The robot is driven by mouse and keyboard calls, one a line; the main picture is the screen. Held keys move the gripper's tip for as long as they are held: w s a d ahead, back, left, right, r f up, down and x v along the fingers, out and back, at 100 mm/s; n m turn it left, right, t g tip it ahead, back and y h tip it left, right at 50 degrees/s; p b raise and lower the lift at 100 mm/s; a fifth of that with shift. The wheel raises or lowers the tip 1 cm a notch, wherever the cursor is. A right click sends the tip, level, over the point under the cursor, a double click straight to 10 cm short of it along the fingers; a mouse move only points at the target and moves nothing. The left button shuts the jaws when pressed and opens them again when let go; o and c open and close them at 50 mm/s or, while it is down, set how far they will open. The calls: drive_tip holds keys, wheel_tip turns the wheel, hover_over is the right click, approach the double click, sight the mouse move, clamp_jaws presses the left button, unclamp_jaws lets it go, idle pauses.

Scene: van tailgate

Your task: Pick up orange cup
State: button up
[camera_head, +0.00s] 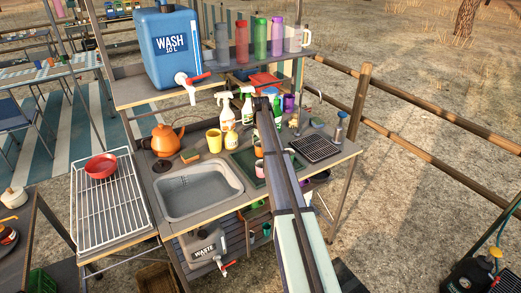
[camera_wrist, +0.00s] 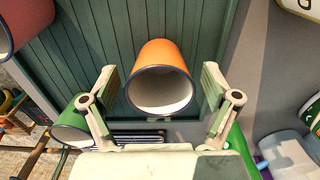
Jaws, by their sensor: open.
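The orange cup (camera_wrist: 160,52) has a dark rim and a pale inside, and its mouth faces the wrist camera. It is on or over a ribbed green board (camera_wrist: 90,45). My gripper (camera_wrist: 159,78) is open, with one finger on each side of the cup and a visible gap to it on both sides. In the head view my arm covers much of this area, and I cannot make out the gripper or surely pick out the orange cup there.
A green cup (camera_wrist: 72,118) is close by my left finger, and a dark red cup (camera_wrist: 28,22) is at upper left.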

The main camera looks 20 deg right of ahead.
drive_tip(key=c, duration=1.3)
drive_tip(key=shift+r, duration=0.1)
